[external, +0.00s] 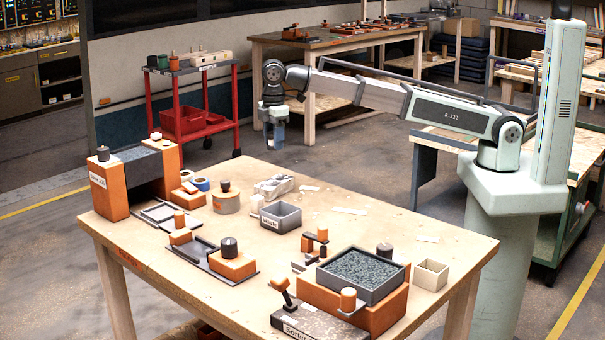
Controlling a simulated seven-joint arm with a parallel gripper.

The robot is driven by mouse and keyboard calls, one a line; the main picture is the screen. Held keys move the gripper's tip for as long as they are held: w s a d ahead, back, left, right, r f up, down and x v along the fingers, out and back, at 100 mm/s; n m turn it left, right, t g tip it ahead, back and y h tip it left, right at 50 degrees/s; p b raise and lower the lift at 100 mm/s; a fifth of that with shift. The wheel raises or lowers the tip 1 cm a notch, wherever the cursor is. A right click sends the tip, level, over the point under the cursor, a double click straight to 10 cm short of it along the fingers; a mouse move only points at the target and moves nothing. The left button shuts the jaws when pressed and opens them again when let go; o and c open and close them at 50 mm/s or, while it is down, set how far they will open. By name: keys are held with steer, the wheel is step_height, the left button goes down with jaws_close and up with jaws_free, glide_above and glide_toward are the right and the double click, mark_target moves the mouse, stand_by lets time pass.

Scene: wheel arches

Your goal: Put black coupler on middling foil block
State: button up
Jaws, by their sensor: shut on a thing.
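My gripper (278,142) hangs from the arm above and beyond the table's back edge, high over the table. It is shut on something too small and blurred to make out. Several dark cylinders stand on the table: one on an orange block (229,247), one on a round tan-orange piece (225,187), one on the left orange tower (103,153) and one behind the pebble tray (384,250). I cannot tell which, if any, is the black coupler. A crumpled silvery piece (272,186) lies near the back edge and may be a foil block.
A red cart (190,120) stands behind. The table's back right is mostly clear.

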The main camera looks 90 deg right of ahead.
mark_target(275, 181)
steer(key=shift+f, duration=5)
steer(key=shift+f, duration=0.1)
steer(key=o, duration=1)
step_height(275, 181, up, 12)
steer(key=shift+r, duration=0.15)
steer(key=shift+d, duration=0.1)
